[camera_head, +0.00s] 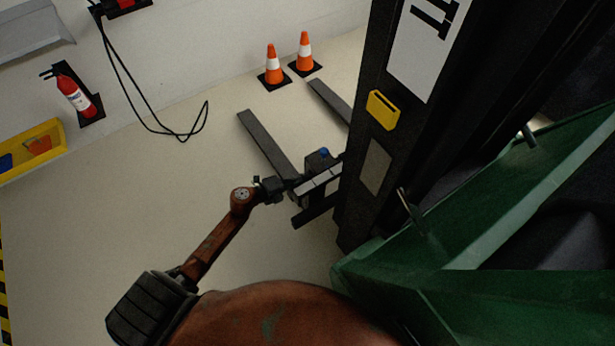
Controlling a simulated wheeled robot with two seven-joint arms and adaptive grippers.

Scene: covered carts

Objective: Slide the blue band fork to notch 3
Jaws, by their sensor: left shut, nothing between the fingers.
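A forklift carriage (318,182) with a pale strip bearing dark marks stands in the middle of the head view. A dark near fork (265,143) reaches from it to the upper left. A second dark fork (330,101) shows farther back, partly hidden by the mast. A small blue spot (323,153) sits on a dark block at the carriage; I cannot tell for sure which fork it belongs to. The notch numbers are too small to read. My left gripper (284,186) is shut and empty, close beside the near fork's heel; contact cannot be told. My right gripper is out of view.
The black mast (375,130) and green bodywork (450,250) fill the right side. Two orange cones (273,66) (304,52) stand behind the forks. A fire extinguisher (75,95), a yellow bin (35,150) and a hanging cable (130,95) are at left. Floor left of the forks is clear.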

